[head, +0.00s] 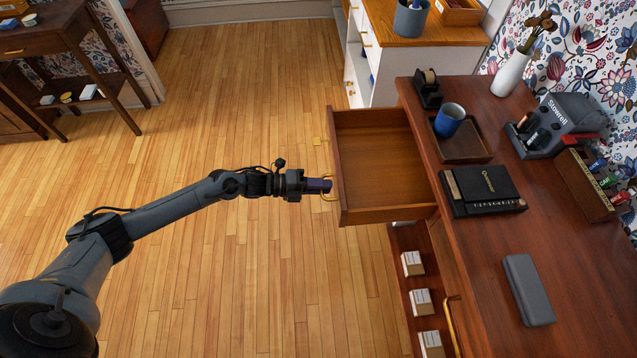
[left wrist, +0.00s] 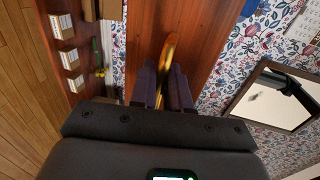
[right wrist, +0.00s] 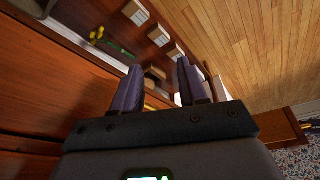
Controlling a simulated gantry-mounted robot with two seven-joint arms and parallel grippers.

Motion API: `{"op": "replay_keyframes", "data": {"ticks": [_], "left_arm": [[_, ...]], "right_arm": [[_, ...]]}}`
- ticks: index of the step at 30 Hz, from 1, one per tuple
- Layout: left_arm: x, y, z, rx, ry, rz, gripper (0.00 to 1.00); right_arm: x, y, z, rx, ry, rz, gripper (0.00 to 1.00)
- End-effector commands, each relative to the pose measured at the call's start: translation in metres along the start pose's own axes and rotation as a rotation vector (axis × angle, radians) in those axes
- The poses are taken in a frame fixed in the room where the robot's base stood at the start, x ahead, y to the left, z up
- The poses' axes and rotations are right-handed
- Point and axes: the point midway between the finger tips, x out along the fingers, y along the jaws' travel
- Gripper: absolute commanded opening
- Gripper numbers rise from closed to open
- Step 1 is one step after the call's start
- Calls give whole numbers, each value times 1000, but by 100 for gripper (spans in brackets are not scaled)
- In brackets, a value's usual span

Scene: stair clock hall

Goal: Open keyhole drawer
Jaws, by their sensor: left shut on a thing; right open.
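The wooden drawer (head: 381,160) stands pulled well out of the dark desk (head: 580,290), and its inside looks empty. A small brass piece (head: 319,141) sits at its front; I cannot tell whether it is the keyhole plate. My left gripper (head: 326,186) is at the drawer front, shut on the curved brass handle (left wrist: 167,55), which shows between its fingers (left wrist: 163,85). Most of the handle is hidden by the fingers in the head view. My right gripper (right wrist: 158,85) is open and empty in the right wrist view, near brown wooden panels; it is outside the head view.
On the desk are a blue mug (head: 449,119) on a tray (head: 464,147), a black box (head: 482,188), a grey case (head: 528,289) and a white vase (head: 509,75). Small boxes (head: 421,302) sit on a shelf below the drawer. The floor left of the drawer is clear.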

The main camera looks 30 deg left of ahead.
Motion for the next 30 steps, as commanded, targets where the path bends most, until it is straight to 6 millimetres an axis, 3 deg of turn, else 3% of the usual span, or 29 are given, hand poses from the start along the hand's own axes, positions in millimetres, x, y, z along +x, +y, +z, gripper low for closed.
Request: {"op": "replay_keyframes", "data": {"ticks": [10,11,14,23,30], "left_arm": [[0,0,0,1,3,1,0],[0,0,0,1,3,1,18],[0,0,0,1,3,1,32],[-1,0,0,0,3,1,32],[-22,-1,0,1,2,4,32]], "right_arm": [[0,0,1,-1,-1,1,43],[0,0,1,-1,-1,1,43],[1,1,1,-3,-2,3,43],[0,2,1,-9,-3,7,43],[-7,2,-1,-8,-3,7,43]]}}
